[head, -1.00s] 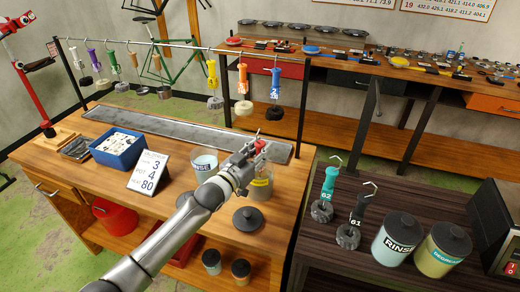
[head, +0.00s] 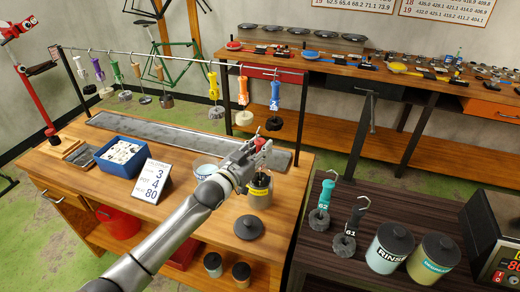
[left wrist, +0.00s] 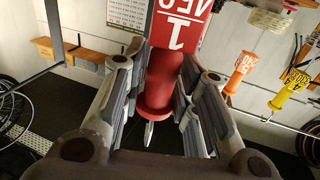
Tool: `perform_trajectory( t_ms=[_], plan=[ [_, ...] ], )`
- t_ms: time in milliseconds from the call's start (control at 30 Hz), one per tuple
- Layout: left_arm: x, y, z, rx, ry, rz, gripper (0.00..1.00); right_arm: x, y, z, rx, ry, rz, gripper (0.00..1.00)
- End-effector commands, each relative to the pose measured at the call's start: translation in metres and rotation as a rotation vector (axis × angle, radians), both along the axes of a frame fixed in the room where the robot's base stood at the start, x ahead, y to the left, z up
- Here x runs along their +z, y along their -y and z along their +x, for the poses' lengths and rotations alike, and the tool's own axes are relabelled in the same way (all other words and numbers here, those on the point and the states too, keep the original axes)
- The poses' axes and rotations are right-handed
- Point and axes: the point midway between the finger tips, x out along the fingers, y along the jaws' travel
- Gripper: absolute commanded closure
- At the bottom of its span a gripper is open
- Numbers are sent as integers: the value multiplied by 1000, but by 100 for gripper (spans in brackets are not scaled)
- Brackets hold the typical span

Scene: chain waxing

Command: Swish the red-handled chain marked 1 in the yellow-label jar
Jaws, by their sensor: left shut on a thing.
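My left gripper (head: 258,152) is shut on the red handle (head: 261,142) of the chain marked 1, over the yellow-label jar (head: 258,198). In the left wrist view, the red handle (left wrist: 164,80) stands between the two fingers and its tag shows a white 1. A dark chain coil (head: 260,180) hangs below the gripper at the jar's mouth. I cannot tell how much of it is inside. The arm and gripper partly hide the jar. My right gripper is not in view.
A black lid (head: 249,227) lies in front of the jar. A second open jar (head: 206,171) stands to the left, partly behind my arm. A number card (head: 151,180) and blue box (head: 124,155) are further left. Several handled chains hang from the rail (head: 150,55) behind.

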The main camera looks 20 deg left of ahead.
Motion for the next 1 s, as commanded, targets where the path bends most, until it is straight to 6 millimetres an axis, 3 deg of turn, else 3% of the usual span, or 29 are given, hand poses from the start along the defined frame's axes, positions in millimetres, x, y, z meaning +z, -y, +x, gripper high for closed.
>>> perform_trajectory(
  t_ms=[33,400,700,1000],
  plan=[
    [12,0,0,0,6,-1,100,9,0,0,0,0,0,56],
    [48,0,1,0,5,-1,100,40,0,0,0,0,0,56],
    [68,0,0,-1,6,-1,100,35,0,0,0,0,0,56],
    [71,0,0,0,5,-1,100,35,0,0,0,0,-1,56]
  ],
)
